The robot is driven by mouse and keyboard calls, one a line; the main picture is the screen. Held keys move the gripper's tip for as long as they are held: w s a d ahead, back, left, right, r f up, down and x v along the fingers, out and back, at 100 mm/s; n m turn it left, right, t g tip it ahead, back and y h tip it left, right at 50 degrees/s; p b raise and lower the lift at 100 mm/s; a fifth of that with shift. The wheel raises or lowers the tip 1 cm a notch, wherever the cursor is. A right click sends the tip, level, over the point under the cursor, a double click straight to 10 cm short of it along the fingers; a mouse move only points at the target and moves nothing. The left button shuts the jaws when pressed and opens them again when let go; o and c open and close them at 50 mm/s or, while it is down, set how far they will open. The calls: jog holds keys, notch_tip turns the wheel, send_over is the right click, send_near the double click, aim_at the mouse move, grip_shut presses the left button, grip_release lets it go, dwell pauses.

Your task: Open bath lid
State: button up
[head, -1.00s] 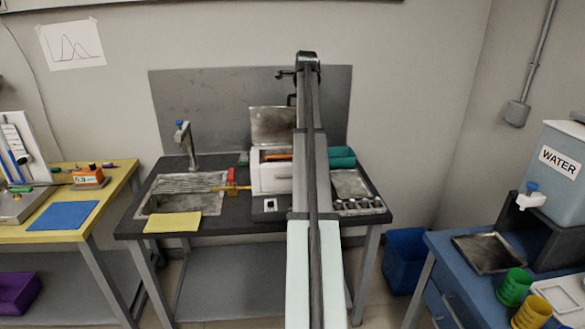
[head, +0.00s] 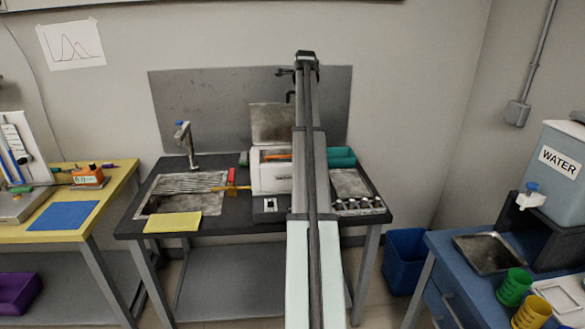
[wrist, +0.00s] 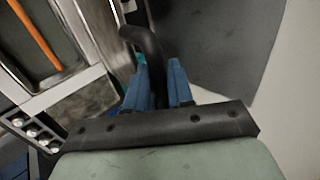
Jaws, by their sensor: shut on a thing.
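The bath (head: 270,178) is a white box on the dark middle table in the head view. Its grey metal lid (head: 272,124) stands raised, nearly upright, at the back of the box, so the top is open. An orange rod shows inside the bath, also in the wrist view (wrist: 38,32). My gripper (wrist: 166,84) has its blue fingers closed around a black curved handle (wrist: 146,46) in the wrist view.
A metal sink (head: 160,203) with a tap (head: 186,145) lies left of the bath. A yellow cloth (head: 172,222) lies in front of the sink. Green rolls (head: 341,157) and a metal tray (head: 352,184) are on the right. A grey panel (head: 215,105) stands behind.

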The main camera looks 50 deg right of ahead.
jog(key=shift+w+d, duration=1.2)
jog(key=o, duration=0.7)
jog(key=shift+c, duration=0.2)
jog(key=shift+s+r, duration=0.1)
jog(key=v, duration=0.6)
jog(key=shift+s+a, duration=0.3)
jog(key=shift+a, duration=0.1)
jog(key=shift+r, duration=0.15)
